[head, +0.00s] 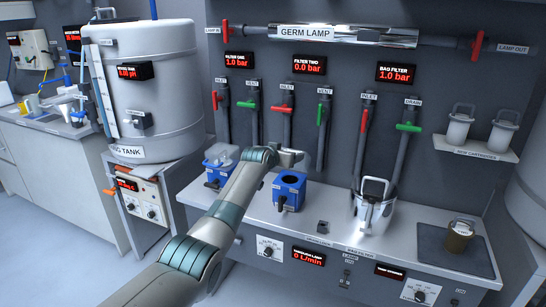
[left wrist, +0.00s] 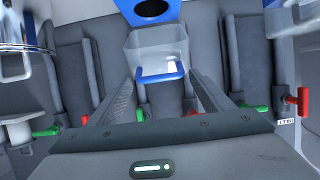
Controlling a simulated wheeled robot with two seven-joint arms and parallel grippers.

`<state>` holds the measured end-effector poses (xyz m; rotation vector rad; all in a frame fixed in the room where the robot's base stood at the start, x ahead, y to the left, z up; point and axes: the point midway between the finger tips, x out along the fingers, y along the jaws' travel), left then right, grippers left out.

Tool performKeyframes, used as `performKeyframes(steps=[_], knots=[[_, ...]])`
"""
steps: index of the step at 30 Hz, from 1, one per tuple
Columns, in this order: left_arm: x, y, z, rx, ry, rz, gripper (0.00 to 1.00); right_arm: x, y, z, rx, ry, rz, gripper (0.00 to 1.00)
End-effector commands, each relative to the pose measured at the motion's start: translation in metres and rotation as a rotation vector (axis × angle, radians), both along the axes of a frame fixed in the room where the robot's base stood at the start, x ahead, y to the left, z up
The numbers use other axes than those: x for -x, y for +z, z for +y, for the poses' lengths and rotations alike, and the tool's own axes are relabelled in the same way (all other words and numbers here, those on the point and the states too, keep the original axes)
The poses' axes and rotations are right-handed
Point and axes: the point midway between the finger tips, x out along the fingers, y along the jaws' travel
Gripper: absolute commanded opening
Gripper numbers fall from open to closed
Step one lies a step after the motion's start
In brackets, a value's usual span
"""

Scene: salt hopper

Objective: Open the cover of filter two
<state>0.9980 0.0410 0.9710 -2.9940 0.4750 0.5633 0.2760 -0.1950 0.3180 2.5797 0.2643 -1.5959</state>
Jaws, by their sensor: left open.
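Filter two is a blue block (head: 289,187) on the counter, and its round dark opening shows uncovered. In the left wrist view the blue block (left wrist: 148,14) is at the top edge. Its clear cover (left wrist: 155,45), with a blue handle, stands swung away from the opening on the wall side. My left gripper (head: 298,156) is just behind and above the block and hides the cover in the head view. In the left wrist view the gripper (left wrist: 160,82) is open, its fingers either side of the cover's handle; contact cannot be told. My right gripper is not in view.
Filter one (head: 217,170) stands to the left with its clear cover on. A steel bag filter pot (head: 374,208) is to the right. Pipes with red and green valve handles (head: 282,108) line the wall behind. A brown-filled jar (head: 459,236) stands on a dark mat.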

Motion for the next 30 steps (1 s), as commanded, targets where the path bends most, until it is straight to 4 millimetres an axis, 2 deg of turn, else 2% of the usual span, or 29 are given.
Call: performKeyframes(steps=[14,30], knots=[[0.027,0.011,0.009,0.001,0.001,-0.003,0.73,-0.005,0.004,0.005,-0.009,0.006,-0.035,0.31],[0.080,0.033,0.027,0.000,0.001,-0.005,0.73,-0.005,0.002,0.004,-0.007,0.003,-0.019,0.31]])
